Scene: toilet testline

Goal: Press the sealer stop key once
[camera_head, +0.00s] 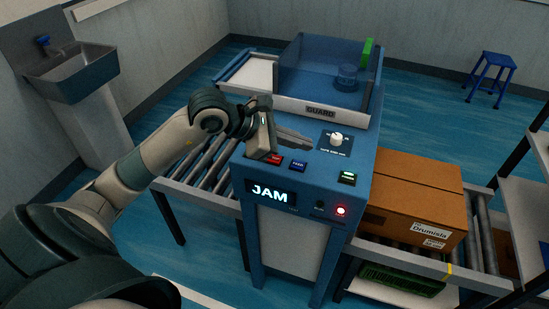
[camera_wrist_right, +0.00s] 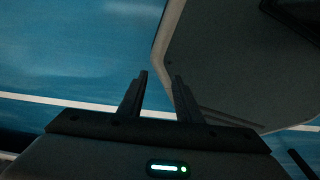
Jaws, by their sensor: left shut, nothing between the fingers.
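The blue sealer machine (camera_head: 300,190) stands in the middle of the head view. Its panel carries a red key (camera_head: 275,159), a blue key (camera_head: 298,166) and a green key (camera_head: 347,177). The red key's lettering is too small to read for certain, and my gripper partly covers it. My left gripper (camera_head: 309,146) is shut and empty; its fingers point right over the panel, behind the red and blue keys in the picture. Contact cannot be told. My right gripper (camera_wrist_right: 161,76) is open and empty in the right wrist view, above the floor.
The display (camera_head: 271,193) reads JAM and a red lamp (camera_head: 341,211) is lit. A white knob (camera_head: 336,139) and the GUARD box (camera_head: 330,75) sit behind the keys. A carton (camera_head: 415,200) rests on the right-hand rollers. A sink (camera_head: 72,65) is at the left wall.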

